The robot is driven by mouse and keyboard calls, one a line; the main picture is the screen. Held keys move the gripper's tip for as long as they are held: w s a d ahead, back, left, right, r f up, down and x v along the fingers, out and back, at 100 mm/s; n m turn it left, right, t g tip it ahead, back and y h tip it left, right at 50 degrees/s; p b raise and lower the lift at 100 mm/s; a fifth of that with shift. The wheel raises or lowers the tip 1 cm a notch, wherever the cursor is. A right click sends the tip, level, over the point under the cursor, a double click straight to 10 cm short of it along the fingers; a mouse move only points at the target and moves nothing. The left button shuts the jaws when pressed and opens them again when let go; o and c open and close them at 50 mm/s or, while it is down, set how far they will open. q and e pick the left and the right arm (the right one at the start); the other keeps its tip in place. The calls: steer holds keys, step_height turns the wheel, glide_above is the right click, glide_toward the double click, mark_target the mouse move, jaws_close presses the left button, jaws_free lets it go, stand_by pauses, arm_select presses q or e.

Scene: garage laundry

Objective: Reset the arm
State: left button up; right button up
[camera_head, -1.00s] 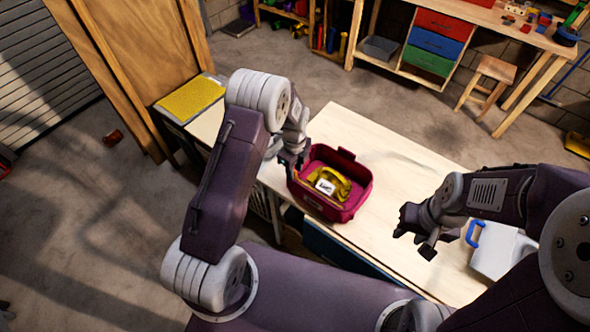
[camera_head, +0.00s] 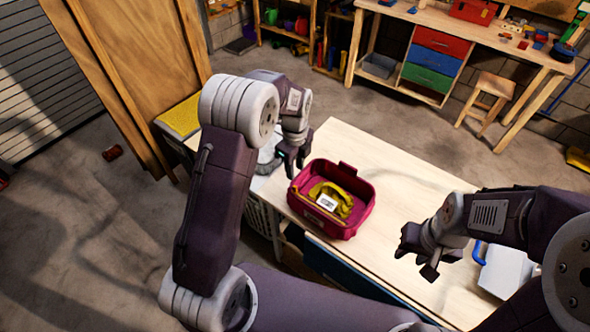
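My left gripper (camera_head: 291,165) is at the left end of the wooden table (camera_head: 400,166), above and beside the back left of a magenta bin (camera_head: 352,223). Its fingers point down and look apart, with nothing seen between them. My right gripper (camera_head: 413,258) hangs over the table to the right of the bin. It points left and down, its fingers look spread, and it appears empty. The bin holds a yellow item (camera_head: 334,193) with a white label.
A white container with a blue handle (camera_head: 503,269) stands on the table behind my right arm. A yellow pad (camera_head: 180,117) lies at the left. A workbench (camera_head: 462,31) with colored drawers and a wooden stool (camera_head: 487,98) are at the back. The table's far middle is clear.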

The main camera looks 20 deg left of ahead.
arm_select(q)
steer(key=shift+f, duration=0.1)
steer(key=s+f+n+b, duration=0.2)
steer(key=s+n+b, duration=0.1)
steer(key=s+n, duration=0.6)
steer(key=s+a+f+n+t+b, duration=0.1)
steer(key=s+f+n+b, duration=0.1)
steer(key=s+n, duration=0.7)
steer(key=n+b, duration=0.1)
steer(key=n, duration=0.3)
steer(key=shift+s+a, duration=0.2)
steer(key=shift+s, duration=0.1)
